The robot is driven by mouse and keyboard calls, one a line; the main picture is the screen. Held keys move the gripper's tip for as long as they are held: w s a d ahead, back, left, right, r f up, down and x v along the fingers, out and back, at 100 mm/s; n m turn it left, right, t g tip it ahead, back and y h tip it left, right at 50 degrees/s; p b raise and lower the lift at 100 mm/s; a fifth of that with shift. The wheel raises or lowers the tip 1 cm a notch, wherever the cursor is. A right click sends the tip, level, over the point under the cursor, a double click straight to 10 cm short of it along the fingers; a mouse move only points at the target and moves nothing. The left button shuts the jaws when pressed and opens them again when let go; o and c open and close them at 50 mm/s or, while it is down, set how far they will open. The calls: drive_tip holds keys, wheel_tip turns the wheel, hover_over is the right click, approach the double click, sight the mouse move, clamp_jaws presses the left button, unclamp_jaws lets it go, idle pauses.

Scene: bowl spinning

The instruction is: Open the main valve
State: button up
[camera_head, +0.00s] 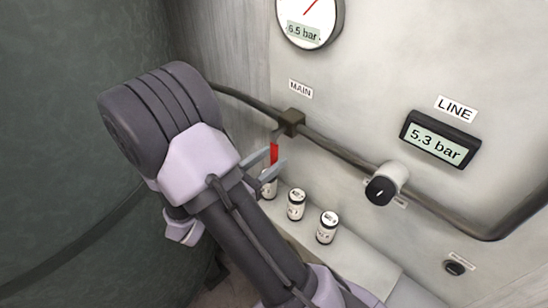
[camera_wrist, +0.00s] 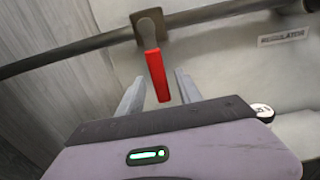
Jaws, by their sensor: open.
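The main valve has a brown body (camera_head: 291,122) on the dark pipe under the MAIN label, and a red handle (camera_head: 274,153) that hangs down from it, across the pipe. In the wrist view the valve body (camera_wrist: 150,27) is at the top, and the red handle (camera_wrist: 157,75) points down, slightly tilted. My gripper (camera_head: 266,162) is open and empty at the handle's lower end. In the wrist view the handle's lower end appears between the two fingers, apart from both. I cannot tell how deep it sits between them.
A round gauge (camera_head: 310,18) reads 6.5 bar; the LINE display (camera_head: 440,138) reads 5.3 bar. A black-faced regulator knob (camera_head: 381,190) sits on the pipe to the right. Several small canisters (camera_head: 327,228) stand on a ledge below the valve, one partly behind my gripper.

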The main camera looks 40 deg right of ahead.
drive_tip(key=shift+w+d, duration=0.1)
drive_tip(key=shift+d, duration=0.9)
clamp_jaws()
idle(0.7)
